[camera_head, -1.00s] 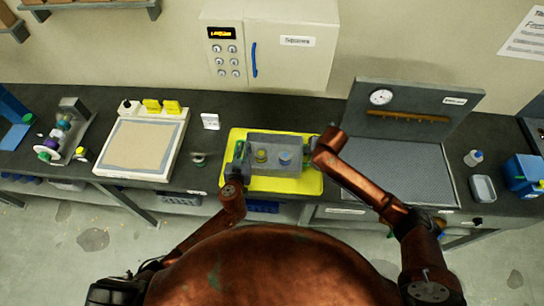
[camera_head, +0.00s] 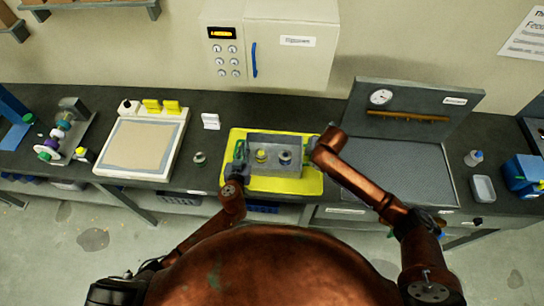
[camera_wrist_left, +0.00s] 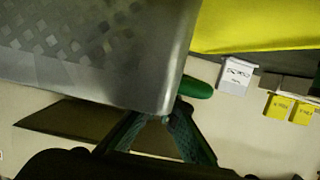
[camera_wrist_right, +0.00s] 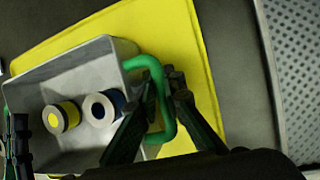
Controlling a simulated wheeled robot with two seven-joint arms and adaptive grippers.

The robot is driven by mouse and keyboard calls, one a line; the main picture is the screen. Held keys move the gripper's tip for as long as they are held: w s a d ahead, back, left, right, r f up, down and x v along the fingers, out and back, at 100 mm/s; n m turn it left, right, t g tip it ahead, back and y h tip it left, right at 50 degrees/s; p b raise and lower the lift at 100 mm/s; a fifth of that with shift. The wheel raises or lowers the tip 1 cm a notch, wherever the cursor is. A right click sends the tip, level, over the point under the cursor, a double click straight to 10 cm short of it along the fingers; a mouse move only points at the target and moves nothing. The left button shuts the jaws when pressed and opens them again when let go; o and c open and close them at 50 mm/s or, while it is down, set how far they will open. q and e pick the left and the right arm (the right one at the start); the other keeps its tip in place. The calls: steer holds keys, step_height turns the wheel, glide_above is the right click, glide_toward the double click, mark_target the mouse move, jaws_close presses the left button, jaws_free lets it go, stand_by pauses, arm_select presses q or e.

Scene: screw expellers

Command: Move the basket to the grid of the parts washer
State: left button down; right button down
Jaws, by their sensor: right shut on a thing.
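The grey basket (camera_head: 268,141) is over the yellow mat (camera_head: 312,183), with two small spools inside; I cannot tell whether it touches the mat. Its right green handle (camera_wrist_right: 152,66) is between the fingers of my right gripper (camera_wrist_right: 163,85), which is shut on it. My left gripper (camera_head: 234,172) is low at the basket's left end, near the left green handle (camera_head: 240,151). In the left wrist view its fingers are close together by the basket's edge, with a green handle end just beyond; their grip is unclear. The parts washer's grid (camera_head: 410,172) lies empty to the right.
The washer's upright back panel (camera_head: 430,100) with a gauge stands behind the grid. A grey dish (camera_head: 483,188) and a small bottle (camera_head: 473,158) are to its right. A pale-topped board (camera_head: 140,147) and a small white sign (camera_head: 211,120) stand to the left.

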arm_select(q)
steer(key=shift+r, duration=0.2)
arm_select(e)
steer(key=shift+w+r, duration=0.1)
steer(key=shift+r, duration=0.15)
